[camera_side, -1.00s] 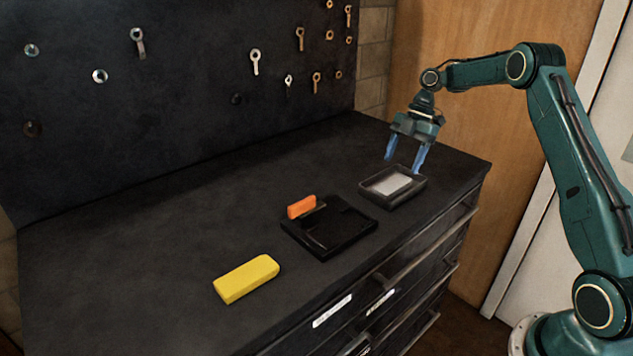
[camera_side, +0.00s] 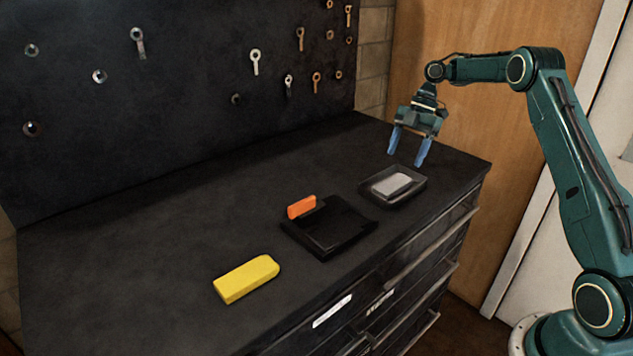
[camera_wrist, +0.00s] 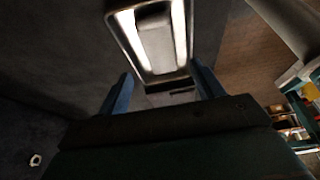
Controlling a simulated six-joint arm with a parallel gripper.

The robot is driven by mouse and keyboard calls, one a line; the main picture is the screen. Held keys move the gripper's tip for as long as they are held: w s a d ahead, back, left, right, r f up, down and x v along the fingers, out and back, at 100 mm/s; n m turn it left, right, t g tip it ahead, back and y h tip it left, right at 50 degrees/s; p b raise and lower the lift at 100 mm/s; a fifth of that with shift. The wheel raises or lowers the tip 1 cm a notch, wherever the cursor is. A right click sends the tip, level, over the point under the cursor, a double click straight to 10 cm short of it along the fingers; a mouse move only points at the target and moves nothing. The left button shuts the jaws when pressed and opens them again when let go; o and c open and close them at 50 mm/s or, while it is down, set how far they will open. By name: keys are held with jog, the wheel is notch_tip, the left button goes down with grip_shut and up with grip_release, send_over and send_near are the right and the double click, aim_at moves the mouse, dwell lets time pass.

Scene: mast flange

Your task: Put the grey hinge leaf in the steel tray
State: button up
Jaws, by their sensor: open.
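The steel tray (camera_side: 407,200) is a small dark-walled tray near the right end of the bench top. The grey hinge leaf (camera_side: 391,184) is a light grey flat piece lying inside it. The wrist view shows the leaf (camera_wrist: 155,40) lengthwise between the tray's bright inner sides, with the tray rim (camera_wrist: 166,77) around it. My gripper (camera_side: 406,158) is open and empty, just above and behind the tray in the side view. Its two blue fingers (camera_wrist: 160,80) show apart in the wrist view, with nothing between them.
A black holder (camera_side: 330,240) with an orange block (camera_side: 301,206) at its back edge stands left of the tray. A yellow block (camera_side: 246,279) lies further left. The dark pegboard (camera_side: 180,100) rises behind. The bench's left part is clear.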

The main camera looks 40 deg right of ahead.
jog(key=shift+a+r, duration=0.35)
jog(key=shift+r, duration=0.05)
jog(key=s+a+r+m+t+h, duration=0.1)
jog(key=s+a+r+m, duration=0.35)
jog(key=a+r, duration=0.35)
jog(key=s+a+r+m+t+h, duration=0.1)
jog(key=s+a+r+m+t, duration=0.1)
jog(key=s+a+r+m, duration=0.45)
jog(key=s+a+f+m+t+h, duration=0.1)
jog(key=s+a+m, duration=0.2)
jog(key=s, duration=0.7)
jog(key=s+a+f+m+t+h, duration=0.1)
jog(key=s+a+m, duration=0.2)
jog(key=s, duration=0.7)
jog(key=shift+a+m+t, duration=0.3)
jog(key=shift+m, duration=0.2)
